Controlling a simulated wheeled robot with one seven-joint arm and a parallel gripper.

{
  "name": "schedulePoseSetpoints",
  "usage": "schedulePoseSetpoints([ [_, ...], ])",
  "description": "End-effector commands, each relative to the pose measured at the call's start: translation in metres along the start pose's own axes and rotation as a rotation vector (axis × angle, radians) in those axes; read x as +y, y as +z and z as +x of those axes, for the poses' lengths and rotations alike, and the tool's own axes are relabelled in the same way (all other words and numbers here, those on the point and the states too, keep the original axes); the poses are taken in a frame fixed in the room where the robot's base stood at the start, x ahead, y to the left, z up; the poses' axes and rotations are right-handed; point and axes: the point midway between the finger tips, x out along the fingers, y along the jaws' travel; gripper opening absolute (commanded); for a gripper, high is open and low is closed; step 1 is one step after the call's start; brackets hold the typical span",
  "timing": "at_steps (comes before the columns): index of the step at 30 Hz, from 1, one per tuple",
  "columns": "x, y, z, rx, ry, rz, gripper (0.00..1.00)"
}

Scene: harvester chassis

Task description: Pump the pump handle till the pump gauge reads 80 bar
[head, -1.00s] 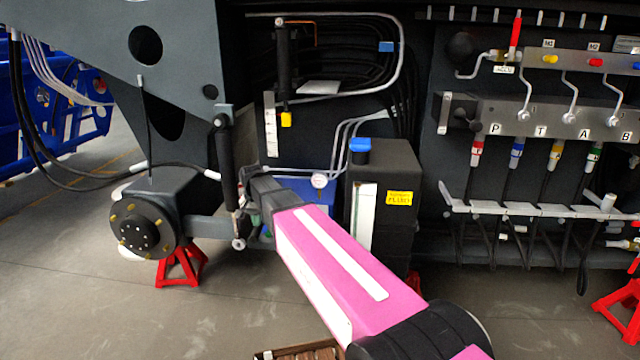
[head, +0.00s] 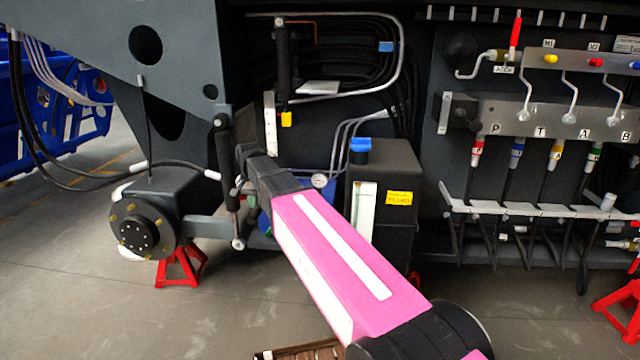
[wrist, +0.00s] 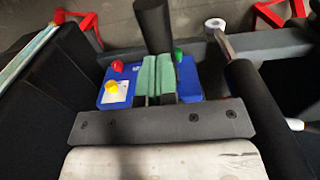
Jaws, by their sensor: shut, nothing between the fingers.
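The blue pump (wrist: 117,88) shows in the wrist view, with a red, a yellow and a green knob on top. A thick black upright bar (wrist: 152,25), which looks like the pump handle, stands just beyond my fingertips. My gripper (wrist: 165,62) has its green-padded fingers together, empty, over the pump. I cannot tell whether they touch the bar. In the head view my gripper (head: 248,160) is at the far end of my pink arm, which hides most of the pump (head: 264,222). The small round pump gauge (head: 320,181) shows beside the arm; its reading is too small to tell.
A dark tank with a blue cap (head: 360,145) stands right of my arm. A black cylinder (head: 226,170) stands close on the left. A valve manifold (head: 550,118) with hoses is at the right. Red stands (head: 182,267) are on the floor.

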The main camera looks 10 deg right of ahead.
Motion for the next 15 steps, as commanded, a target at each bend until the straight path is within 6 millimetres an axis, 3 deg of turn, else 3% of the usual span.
schedulePoseSetpoints([
  [15,0.0,-0.002,0.024,0.0,0.0,0.0,0.0],
])
